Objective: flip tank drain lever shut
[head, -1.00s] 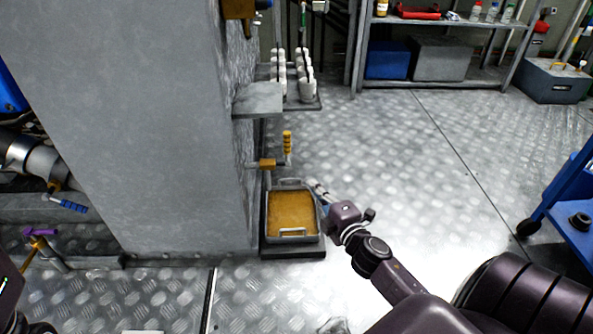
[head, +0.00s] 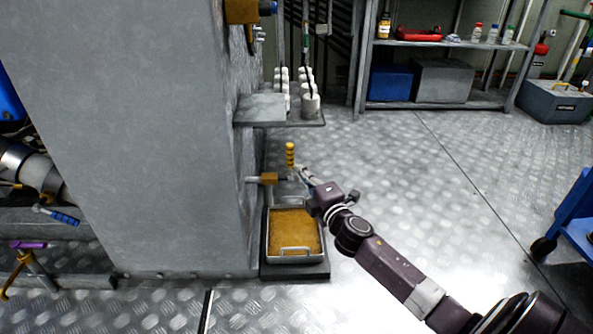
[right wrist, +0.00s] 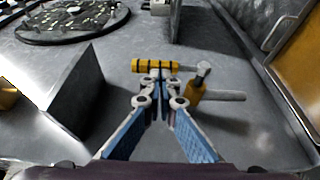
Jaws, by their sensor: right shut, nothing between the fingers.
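The tank drain lever has a yellow grip with dark bands (head: 290,155) and stands upright beside the brass valve body (head: 262,179) on the tank's side. My right gripper (head: 303,174) is right at the lever, its fingers shut and empty. In the right wrist view the fingertips (right wrist: 160,78) overlap the lever's banded grip (right wrist: 143,66), with the brass valve (right wrist: 196,91) just to their right. I cannot tell whether they touch the grip. My left gripper is not in view.
The large grey tank wall (head: 150,130) fills the left side. A grey ledge (head: 262,112) juts out above the lever. The floor to the right is open up to a blue cart (head: 580,215).

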